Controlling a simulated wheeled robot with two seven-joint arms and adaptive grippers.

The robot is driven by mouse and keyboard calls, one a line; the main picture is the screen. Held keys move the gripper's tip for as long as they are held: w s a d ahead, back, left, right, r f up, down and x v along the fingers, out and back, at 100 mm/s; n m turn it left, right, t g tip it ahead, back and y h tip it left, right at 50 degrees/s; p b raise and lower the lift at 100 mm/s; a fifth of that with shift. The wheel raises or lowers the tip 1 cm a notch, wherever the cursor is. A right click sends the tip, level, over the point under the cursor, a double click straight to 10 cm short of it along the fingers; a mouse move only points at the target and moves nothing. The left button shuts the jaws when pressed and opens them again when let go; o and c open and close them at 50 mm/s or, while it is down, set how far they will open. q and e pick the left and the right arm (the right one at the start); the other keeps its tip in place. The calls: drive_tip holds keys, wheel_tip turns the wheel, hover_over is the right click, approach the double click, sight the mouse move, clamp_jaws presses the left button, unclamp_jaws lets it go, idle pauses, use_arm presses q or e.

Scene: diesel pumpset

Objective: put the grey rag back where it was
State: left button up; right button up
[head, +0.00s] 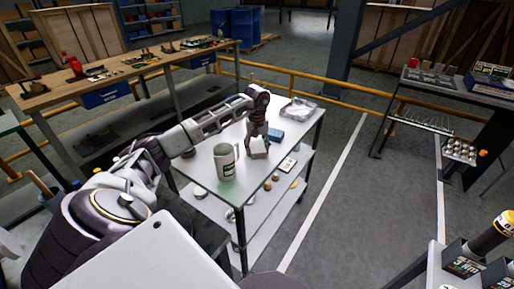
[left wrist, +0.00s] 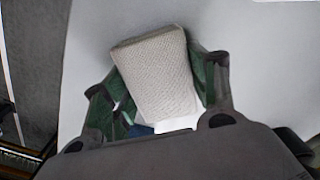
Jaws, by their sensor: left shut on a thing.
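The grey rag (head: 259,149), a pale folded block with a woven surface, is between the fingers of my left gripper (head: 258,141) over the white-topped cart (head: 205,178). In the left wrist view the rag (left wrist: 157,72) fills the space between the two green-padded fingers (left wrist: 158,92). The gripper is shut on it. I cannot tell whether the rag's underside touches the cart top. My right gripper is not in view.
A blue item (head: 276,135) lies just behind the rag, and a clear tray (head: 299,109) is at the far corner. A small white card (head: 288,164) lies near the right edge.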

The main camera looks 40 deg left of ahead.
use_arm(q)
drive_tip(key=o, duration=0.5)
drive_tip(key=shift+f, duration=0.1)
drive_tip(key=o, duration=0.5)
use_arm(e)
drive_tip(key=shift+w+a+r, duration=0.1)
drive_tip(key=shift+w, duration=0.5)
use_arm(q)
drive_tip(key=shift+r, duration=0.2)
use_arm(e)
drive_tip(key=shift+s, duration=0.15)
